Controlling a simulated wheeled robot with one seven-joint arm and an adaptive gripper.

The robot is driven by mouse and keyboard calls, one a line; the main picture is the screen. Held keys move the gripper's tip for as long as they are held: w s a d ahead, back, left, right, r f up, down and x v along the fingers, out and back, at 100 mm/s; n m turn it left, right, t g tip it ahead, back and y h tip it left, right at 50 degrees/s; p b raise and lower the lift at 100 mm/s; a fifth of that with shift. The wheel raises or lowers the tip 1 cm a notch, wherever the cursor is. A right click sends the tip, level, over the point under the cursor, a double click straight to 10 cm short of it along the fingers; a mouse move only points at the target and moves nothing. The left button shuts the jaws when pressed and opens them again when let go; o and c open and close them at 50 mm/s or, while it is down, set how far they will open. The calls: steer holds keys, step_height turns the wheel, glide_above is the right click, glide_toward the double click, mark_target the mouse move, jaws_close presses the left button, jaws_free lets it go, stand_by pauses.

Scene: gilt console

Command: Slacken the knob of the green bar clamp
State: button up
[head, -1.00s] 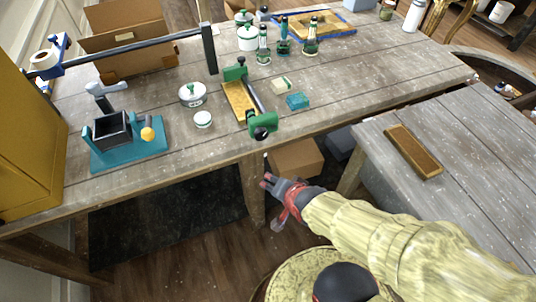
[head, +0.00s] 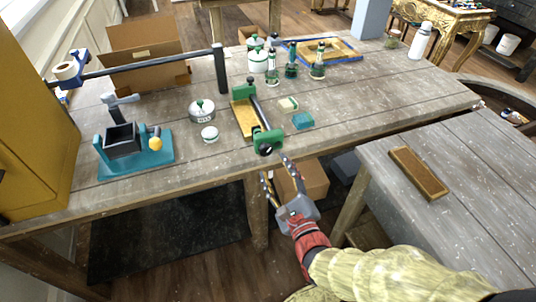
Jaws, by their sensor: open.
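The green bar clamp (head: 269,138) lies on the grey wooden table, its green near jaw at the front edge and its dark bar running back to a far green jaw. A tan board (head: 242,116) lies along the clamp's left side. A dark round knob (head: 266,150) shows on the near jaw, facing the table's front edge. My gripper (head: 279,168) is open and empty in front of the table edge, just below and slightly right of the knob. Its two fingers point up toward the clamp and appear apart from it.
A teal-based device (head: 133,165) stands at the left front. A white lidded pot (head: 202,110), a small white tin (head: 210,134) and a teal block (head: 303,121) flank the clamp. Green-topped bottles (head: 271,72) stand behind. A side table (head: 455,165) with a tan tray (head: 418,172) is at right.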

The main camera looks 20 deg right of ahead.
mark_target(267, 152)
steer(key=w+b, duration=0.2)
steer(key=w, duration=0.5)
steer(key=shift+c, duration=0.7)
steer(key=c, duration=1)
